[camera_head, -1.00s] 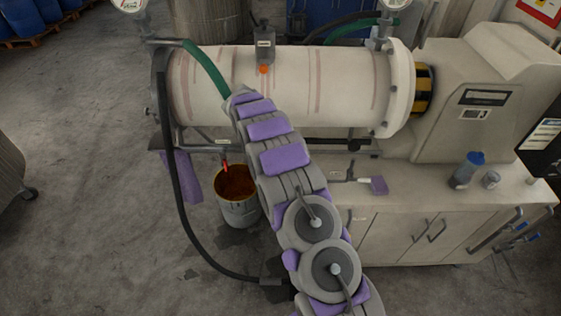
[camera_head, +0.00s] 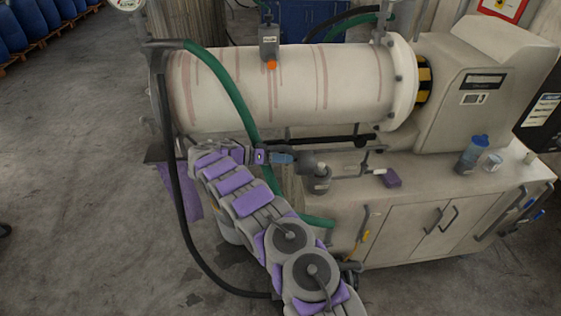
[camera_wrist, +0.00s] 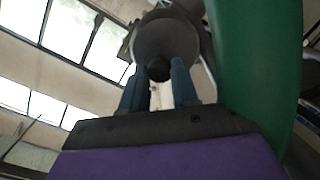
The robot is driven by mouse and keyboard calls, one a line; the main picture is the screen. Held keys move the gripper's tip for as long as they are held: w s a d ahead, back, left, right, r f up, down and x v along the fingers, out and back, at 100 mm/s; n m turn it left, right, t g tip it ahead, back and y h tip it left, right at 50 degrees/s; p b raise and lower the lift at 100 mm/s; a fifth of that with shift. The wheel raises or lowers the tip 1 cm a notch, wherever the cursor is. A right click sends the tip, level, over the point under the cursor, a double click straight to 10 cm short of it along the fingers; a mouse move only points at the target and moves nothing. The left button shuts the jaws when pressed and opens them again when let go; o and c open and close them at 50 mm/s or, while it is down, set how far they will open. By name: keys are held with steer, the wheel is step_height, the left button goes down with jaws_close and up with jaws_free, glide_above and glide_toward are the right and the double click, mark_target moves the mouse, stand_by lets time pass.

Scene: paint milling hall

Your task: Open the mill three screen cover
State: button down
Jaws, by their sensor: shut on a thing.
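The mill's pale, red-streaked horizontal drum (camera_head: 290,90) lies across the middle of the head view. I cannot tell for certain which part is the screen cover. My gripper (camera_head: 290,159) points right below the drum, with its blue fingers against a dark grey round fitting (camera_head: 317,172). In the wrist view my gripper (camera_wrist: 158,80) has both blue fingers closed around a small dark knob (camera_wrist: 158,71), beneath a wide grey rounded body (camera_wrist: 166,38). The contact is partly hidden by the fingers.
A green hose (camera_head: 232,92) hangs over the drum and passes behind my arm; it runs close on the right in the wrist view (camera_wrist: 255,60). A black hose (camera_head: 178,180) loops at left.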

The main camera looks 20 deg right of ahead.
steer(key=shift+w+f, duration=0.1)
stand_by(0.5)
steer(key=c, duration=0.9)
jaws_free()
steer(key=shift+f, duration=0.1)
steer(key=shift+o, duration=0.2)
steer(key=s+a+r+p, duration=0.1)
steer(key=s+a+r, duration=0.1)
steer(key=s, duration=0.5)
steer(key=s+a+r+p, duration=0.1)
steer(key=s+a+r, duration=0.1)
steer(key=s, duration=0.6)
steer(key=shift+s+a+r, duration=0.15)
steer(key=shift+s+r, duration=0.05)
steer(key=shift+r, duration=0.25)
steer(key=shift+c, duration=0.3)
